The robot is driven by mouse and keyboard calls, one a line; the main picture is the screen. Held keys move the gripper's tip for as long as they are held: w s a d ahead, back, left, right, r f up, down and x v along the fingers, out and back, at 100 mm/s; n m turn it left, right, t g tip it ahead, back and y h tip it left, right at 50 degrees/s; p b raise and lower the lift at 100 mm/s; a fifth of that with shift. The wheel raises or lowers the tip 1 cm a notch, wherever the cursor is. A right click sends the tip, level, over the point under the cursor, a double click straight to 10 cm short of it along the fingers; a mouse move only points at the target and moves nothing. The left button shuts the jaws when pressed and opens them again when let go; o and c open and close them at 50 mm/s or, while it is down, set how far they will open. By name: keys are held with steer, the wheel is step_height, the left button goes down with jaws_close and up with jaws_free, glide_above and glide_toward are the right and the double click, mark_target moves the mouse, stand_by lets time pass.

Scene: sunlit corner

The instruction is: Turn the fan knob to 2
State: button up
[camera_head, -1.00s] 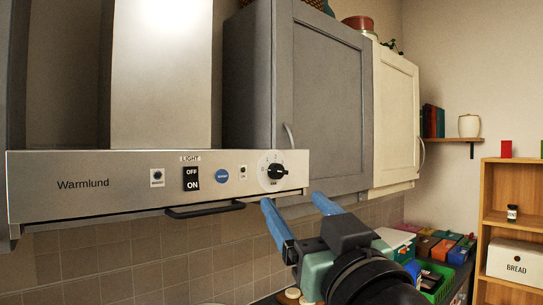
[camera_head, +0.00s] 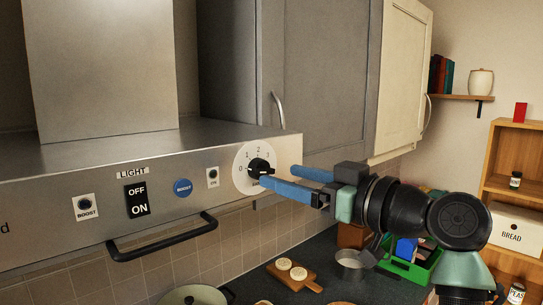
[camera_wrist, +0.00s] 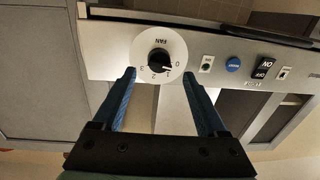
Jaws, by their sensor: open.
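The fan knob (camera_head: 260,168) is a black knob on a round white dial (camera_head: 243,180) marked 0 to 3, at the right end of the hood's front panel. The knob also shows in the wrist view (camera_wrist: 158,62), upside down, with the label FAN. Its pointer seems to lie near 0, but the mark is too small to be sure. My gripper (camera_head: 278,176) has blue fingers, open and empty, pointing at the dial from the right. In the wrist view the fingertips (camera_wrist: 158,73) lie either side of the dial's lower part. I cannot tell whether they touch it.
Left of the dial are a small button, a blue boost button (camera_head: 183,187) and the light switch (camera_head: 137,199). A black rail handle (camera_head: 162,240) juts out below the panel. Cabinets (camera_head: 325,80) stand behind. Below are a counter with a pot (camera_head: 194,295) and a cutting board (camera_head: 293,275).

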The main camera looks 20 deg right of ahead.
mark_target(268, 171)
steer(key=shift+p+x, duration=0.8)
steer(key=shift+x, duration=1.4)
steer(key=shift+c, duration=0.2)
jaws_close()
